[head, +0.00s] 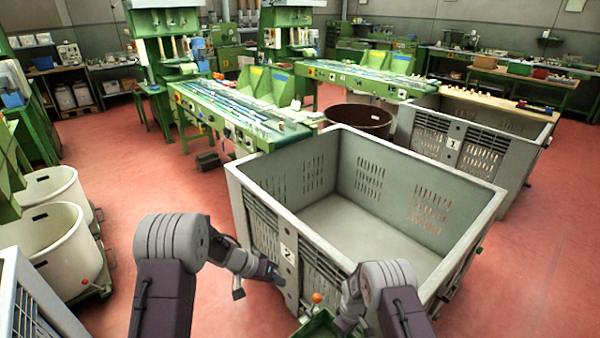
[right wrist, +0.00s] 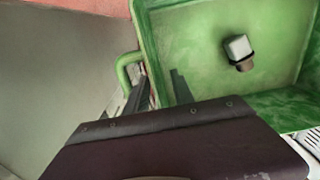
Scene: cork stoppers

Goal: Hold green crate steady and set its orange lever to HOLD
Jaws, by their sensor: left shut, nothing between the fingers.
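The green crate (head: 318,325) shows only in part at the bottom of the head view, in front of the big grey bin. The orange lever knob (head: 317,297) stands up at its far side. My left gripper (head: 277,277) is shut and empty, left of and above the knob, apart from it, near the bin's front wall. My right gripper (head: 342,324) is at the crate's right side, mostly hidden by its arm. In the right wrist view the crate's inside (right wrist: 190,45) holds a small pale block with a dark band (right wrist: 238,48). A green handle (right wrist: 124,68) is beside my dark fingers; their grip is unclear.
The empty grey bin marked 2 (head: 380,255) fills the space ahead. A second grey bin (head: 475,140) stands behind it. White tubs (head: 50,245) stand at the left. Red floor is open between the tubs and the bin.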

